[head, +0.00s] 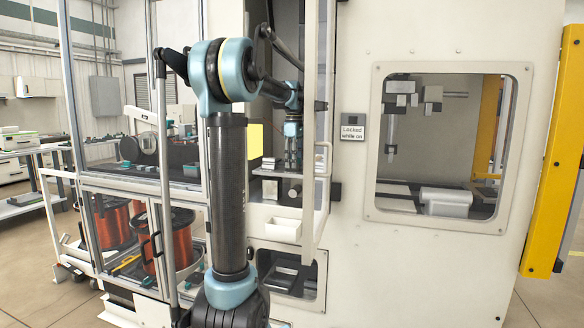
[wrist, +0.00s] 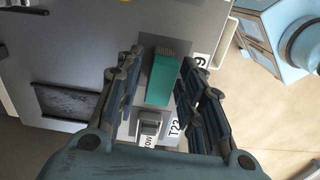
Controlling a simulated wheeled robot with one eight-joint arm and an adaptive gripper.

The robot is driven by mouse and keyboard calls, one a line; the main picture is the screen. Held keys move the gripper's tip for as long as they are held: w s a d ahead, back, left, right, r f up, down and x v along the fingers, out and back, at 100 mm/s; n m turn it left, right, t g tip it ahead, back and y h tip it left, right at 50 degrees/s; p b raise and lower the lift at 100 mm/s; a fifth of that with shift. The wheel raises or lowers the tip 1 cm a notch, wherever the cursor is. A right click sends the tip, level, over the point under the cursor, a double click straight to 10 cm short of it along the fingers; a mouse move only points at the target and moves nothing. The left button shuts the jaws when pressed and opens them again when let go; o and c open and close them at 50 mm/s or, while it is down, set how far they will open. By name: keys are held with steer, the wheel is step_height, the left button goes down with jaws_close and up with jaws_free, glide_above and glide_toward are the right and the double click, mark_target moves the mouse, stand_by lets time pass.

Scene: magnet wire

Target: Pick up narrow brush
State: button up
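A brush with a green block body (wrist: 163,82) and a grey bristled end lies on a light grey surface in the wrist view. My gripper (wrist: 158,92) is open, with one dark finger on each side of the brush in the picture. Gaps show between the fingers and the green block. I cannot tell how far above it the fingertips are. In the head view my gripper (head: 292,160) is inside the narrow open bay of the machine, and I cannot make out the brush there.
A small grey block (wrist: 150,124) lies below the brush in the wrist view, beside a partly hidden label and a "T22" label (wrist: 174,129). A dark recessed panel (wrist: 67,100) is at left. A white bin (head: 284,230) and an upright door frame (head: 318,120) are close to my gripper.

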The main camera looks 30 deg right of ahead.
jaws_close()
step_height(320, 180, up, 10)
steer(key=shift+r, duration=0.1)
stand_by(0.5)
steer(key=shift+c, duration=1.2)
jaws_free()
jaws_close()
